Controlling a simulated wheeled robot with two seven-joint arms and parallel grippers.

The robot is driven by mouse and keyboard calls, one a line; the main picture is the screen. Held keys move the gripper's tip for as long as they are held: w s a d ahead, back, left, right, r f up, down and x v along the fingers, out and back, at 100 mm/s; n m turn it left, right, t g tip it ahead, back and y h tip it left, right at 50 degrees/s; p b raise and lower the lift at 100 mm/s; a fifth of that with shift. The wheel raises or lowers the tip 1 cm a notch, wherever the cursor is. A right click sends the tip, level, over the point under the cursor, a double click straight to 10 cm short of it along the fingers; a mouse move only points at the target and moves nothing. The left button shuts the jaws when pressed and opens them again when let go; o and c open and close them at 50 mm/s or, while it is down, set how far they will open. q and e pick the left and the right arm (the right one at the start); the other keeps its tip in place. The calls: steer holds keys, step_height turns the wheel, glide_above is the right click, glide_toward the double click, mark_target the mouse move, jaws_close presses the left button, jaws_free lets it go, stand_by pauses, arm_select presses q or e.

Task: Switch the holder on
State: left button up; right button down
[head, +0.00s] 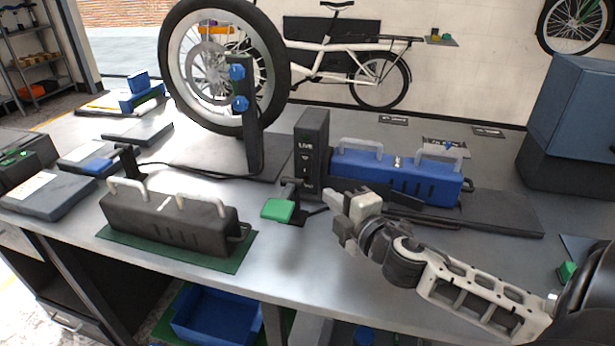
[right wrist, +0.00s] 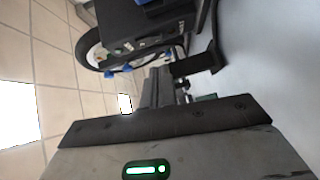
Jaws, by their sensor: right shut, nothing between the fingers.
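The black upright unit marked LIVE (head: 311,150) stands mid-bench, at the left end of the blue battery-like case (head: 395,176), which lies on a dark base. I cannot tell for certain which part is the holder. A green paddle (head: 278,210) on a black lever sticks out in front of the unit, tilted. My right gripper (head: 343,213) is shut and empty, just right of the paddle and apart from it, in front of the unit. The dark unit (right wrist: 150,35) shows at the top of the right wrist view. My left gripper is not in view.
A black case (head: 170,222) with grey handles lies on a green mat at the front left. A bicycle wheel (head: 276,85) stands behind on a dark post with blue knobs (head: 237,72). A blue cabinet (head: 575,120) stands at the right. Bench front centre is clear.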

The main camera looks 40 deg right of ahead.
glide_toward(299, 170)
steer(key=w, duration=0.2)
steer(key=w+p, duration=0.1)
steer(key=w, duration=0.2)
steer(key=shift+d+f, duration=0.15)
steer(key=shift+d, duration=0.05)
steer(key=shift+w+f, duration=0.1)
steer(key=shift+w, duration=0.25)
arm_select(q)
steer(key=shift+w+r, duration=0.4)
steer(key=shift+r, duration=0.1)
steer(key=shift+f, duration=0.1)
